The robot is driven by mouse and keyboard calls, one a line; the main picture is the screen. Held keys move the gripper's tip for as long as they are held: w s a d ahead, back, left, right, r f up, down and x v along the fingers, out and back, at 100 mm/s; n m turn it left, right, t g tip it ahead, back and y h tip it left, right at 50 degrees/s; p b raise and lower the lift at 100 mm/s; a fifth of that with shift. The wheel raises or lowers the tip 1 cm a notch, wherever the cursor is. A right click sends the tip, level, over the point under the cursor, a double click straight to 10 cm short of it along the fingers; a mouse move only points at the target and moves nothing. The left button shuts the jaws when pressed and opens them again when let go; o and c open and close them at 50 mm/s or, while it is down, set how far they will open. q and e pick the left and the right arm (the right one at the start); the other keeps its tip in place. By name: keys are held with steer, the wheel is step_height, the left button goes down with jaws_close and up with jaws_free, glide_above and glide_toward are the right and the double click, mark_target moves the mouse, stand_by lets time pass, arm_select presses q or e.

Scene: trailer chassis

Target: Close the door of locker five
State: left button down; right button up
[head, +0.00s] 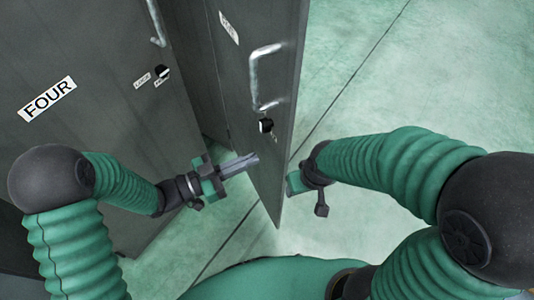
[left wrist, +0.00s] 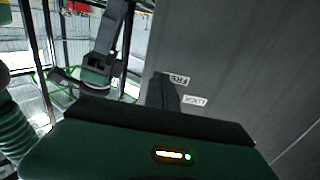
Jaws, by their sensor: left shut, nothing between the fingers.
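The door (head: 262,80) in the middle of the head view stands open, swung out from the grey lockers. It has a metal handle (head: 264,75), a round lock (head: 266,125) and a small label too oblique to read. My left gripper (head: 255,160) is shut and empty, its fingertips in front of this door's lower part; contact cannot be told. My right gripper (head: 293,182) is on the other side of the door's free edge, its fingers hidden behind the door. The left wrist view shows a grey panel (left wrist: 235,60) with lock labels, close to the left gripper (left wrist: 163,88).
The locker door marked FOUR (head: 80,140) stands at the left, with its own handle and lock, and appears closed. Green-tinted floor (head: 400,80) is open to the right of the open door. A green-edged metal frame (left wrist: 50,75) shows in the left wrist view.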

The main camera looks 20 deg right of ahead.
mark_target(279, 148)
arm_select(q)
steer(key=d, duration=0.2)
steer(key=d+b, duration=0.1)
steer(key=d, duration=0.1)
steer(key=w+d, duration=0.1)
steer(key=d, duration=0.1)
steer(key=shift+a, duration=0.15)
